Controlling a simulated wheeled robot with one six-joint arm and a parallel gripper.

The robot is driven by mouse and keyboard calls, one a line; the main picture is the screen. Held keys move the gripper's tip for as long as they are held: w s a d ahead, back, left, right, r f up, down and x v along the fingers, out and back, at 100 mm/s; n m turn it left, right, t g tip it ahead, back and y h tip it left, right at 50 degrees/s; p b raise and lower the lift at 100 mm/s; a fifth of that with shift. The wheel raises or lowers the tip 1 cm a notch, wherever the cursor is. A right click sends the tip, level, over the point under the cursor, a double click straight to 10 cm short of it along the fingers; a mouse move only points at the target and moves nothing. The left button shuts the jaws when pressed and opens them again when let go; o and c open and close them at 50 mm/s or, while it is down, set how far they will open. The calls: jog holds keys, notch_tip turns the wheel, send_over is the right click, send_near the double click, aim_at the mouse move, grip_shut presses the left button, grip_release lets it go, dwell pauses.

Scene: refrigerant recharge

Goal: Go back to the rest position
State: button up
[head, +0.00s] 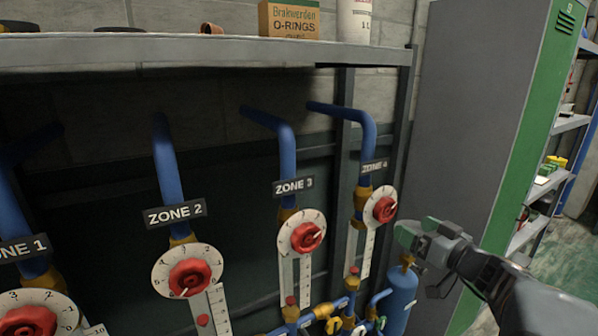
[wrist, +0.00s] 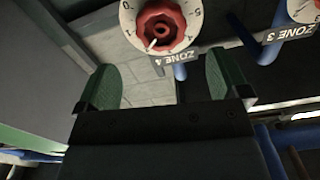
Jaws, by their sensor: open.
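My gripper (head: 416,232) is at the right in the head view, beside the Zone 4 dial and a little below it. In the wrist view its two green fingers stand wide apart with nothing between them (wrist: 161,84). The red Zone 4 knob (head: 384,209) is just left of my gripper in the head view. In the wrist view the Zone 4 knob (wrist: 160,24) appears upside down, ahead of the fingertips and apart from them. The Zone 3 knob (head: 306,237), Zone 2 knob (head: 190,277) and Zone 1 knob (head: 28,321) are further left.
A shelf (head: 200,48) runs above the dials and holds an O-rings box (head: 289,20) and a white canister (head: 354,20). A grey and green cabinet (head: 478,110) stands behind my arm. A blue cylinder (head: 400,298) stands below my gripper.

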jog(key=s+a+f+m+g+h, duration=0.1)
jog(key=s+a+f+m+g, duration=0.35)
jog(key=f+g, duration=0.2)
jog(key=s+a+f+m+g+h, duration=0.1)
jog(key=s+a+f+m+g, duration=0.2)
jog(key=s+f+g, duration=0.35)
jog(key=s+a+f+n+h, duration=0.1)
jog(key=s+a+n+h, duration=0.3)
jog(key=a+h, duration=0.1)
jog(key=shift+s+a+f+t, duration=0.15)
jog(key=shift+a+t, duration=0.15)
jog(key=shift+a, duration=0.55)
jog(key=shift+c, duration=0.3)
dwell(0.5)
